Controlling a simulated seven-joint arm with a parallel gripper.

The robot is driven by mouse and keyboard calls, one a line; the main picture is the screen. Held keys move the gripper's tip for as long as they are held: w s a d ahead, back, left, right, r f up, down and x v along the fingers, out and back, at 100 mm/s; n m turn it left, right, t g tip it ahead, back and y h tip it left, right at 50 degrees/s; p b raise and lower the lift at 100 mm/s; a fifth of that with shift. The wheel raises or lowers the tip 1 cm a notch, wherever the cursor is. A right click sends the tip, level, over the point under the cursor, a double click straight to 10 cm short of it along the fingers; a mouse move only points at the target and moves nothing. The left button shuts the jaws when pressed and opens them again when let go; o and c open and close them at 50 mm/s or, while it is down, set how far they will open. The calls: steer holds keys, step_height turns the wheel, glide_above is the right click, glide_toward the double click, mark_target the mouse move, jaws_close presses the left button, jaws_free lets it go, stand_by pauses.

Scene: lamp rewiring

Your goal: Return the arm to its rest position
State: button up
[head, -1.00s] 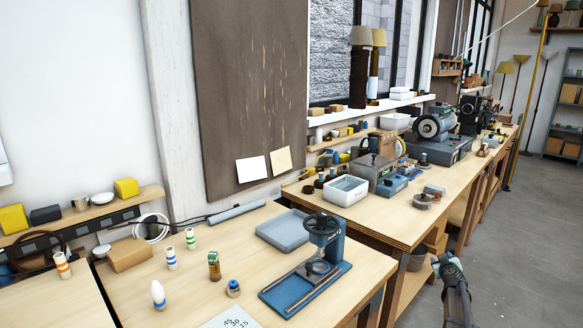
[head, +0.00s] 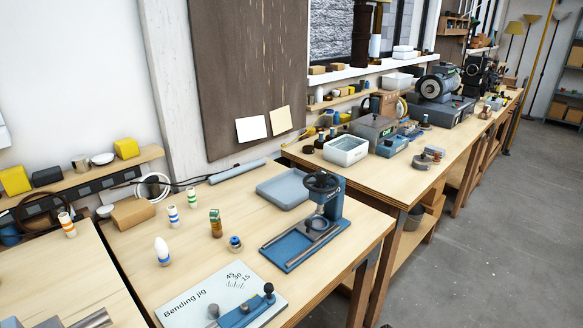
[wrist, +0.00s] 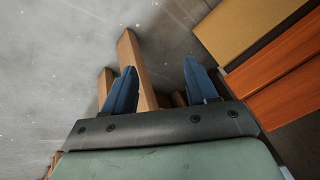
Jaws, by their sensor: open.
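My gripper (wrist: 160,66) shows in the wrist view, with two blue fingers spread apart and nothing held between them. Grey floor (wrist: 60,60) and wooden bench parts (wrist: 134,60) lie beyond the fingers. I cannot tell the gap between them and the fingers. In the head view neither my gripper nor my arm can be made out.
The near bench holds a blue press (head: 322,205), a grey tray (head: 283,190) and a bending jig (head: 246,308). Several small striped pieces stand there. A farther bench holds a white bin (head: 345,150) and a grinder (head: 440,85). Open floor (head: 480,240) lies right.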

steer(key=s+a+g+h, duration=0.1)
steer(key=s+a+g, duration=0.1)
steer(key=s, duration=0.9)
steer(key=s+a+f+g+h, duration=0.1)
steer(key=s+a+g, duration=0.2)
steer(key=s, duration=0.9)
steer(key=s+a+m+g, duration=0.1)
steer(key=s+a+g, duration=0.2)
steer(key=s, duration=0.8)
steer(key=shift+s+a+f+g+h, duration=0.2)
steer(key=shift+f+g+h, duration=0.15)
steer(key=shift+g, duration=0.55)
